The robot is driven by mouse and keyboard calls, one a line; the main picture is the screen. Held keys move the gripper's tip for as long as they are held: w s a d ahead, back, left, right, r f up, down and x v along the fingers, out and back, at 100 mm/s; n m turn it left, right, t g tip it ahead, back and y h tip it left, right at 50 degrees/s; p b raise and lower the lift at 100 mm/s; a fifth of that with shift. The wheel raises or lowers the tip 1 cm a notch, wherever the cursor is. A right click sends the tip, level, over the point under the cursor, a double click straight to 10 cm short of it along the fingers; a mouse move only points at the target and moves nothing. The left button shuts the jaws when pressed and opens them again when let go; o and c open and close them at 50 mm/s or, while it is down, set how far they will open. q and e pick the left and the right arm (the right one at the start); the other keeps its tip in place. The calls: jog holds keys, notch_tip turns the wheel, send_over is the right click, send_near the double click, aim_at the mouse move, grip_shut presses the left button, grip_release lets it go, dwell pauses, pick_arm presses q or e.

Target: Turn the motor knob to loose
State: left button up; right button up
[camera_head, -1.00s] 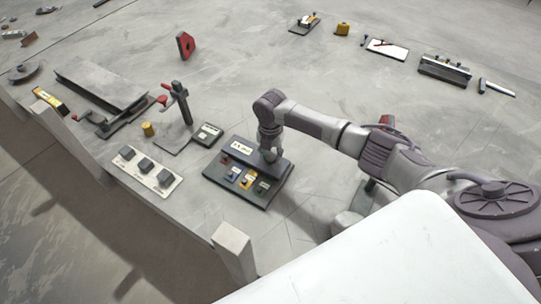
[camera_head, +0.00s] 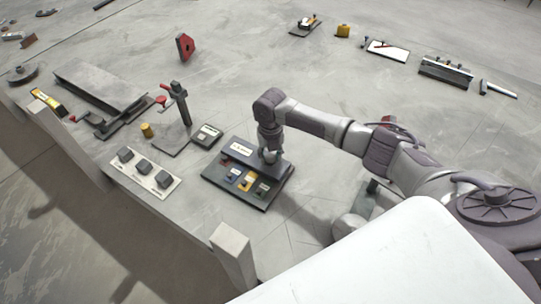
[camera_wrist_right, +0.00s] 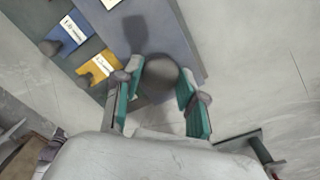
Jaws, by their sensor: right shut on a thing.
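A dark control panel (camera_head: 213,172) lies on the grey table in the head view. It has a raised back part with a white label and coloured blocks in front, and the label text is too small to read. A round dark grey knob (camera_wrist_right: 161,74) shows on the panel in the wrist view; I take it as the motor knob. My right gripper (camera_head: 269,156) points down at the panel's back right part. In the wrist view its green-padded fingers (camera_wrist_right: 159,82) are shut on the knob, one on each side. The knob's setting cannot be read. My left gripper is not in view.
A blue block (camera_wrist_right: 70,37) and a yellow block (camera_wrist_right: 99,68) sit beside the knob. A white plate with dark cubes (camera_head: 122,171), a small dark box (camera_head: 207,135) and a stand with a red handle (camera_head: 181,103) are to the left.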

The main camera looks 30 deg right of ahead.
aim_at(270, 158)
jog(key=o, duration=1.1)
jog(key=shift+o, duration=0.2)
notch_tip(270, 158, up, 12)
dwell(0.3)
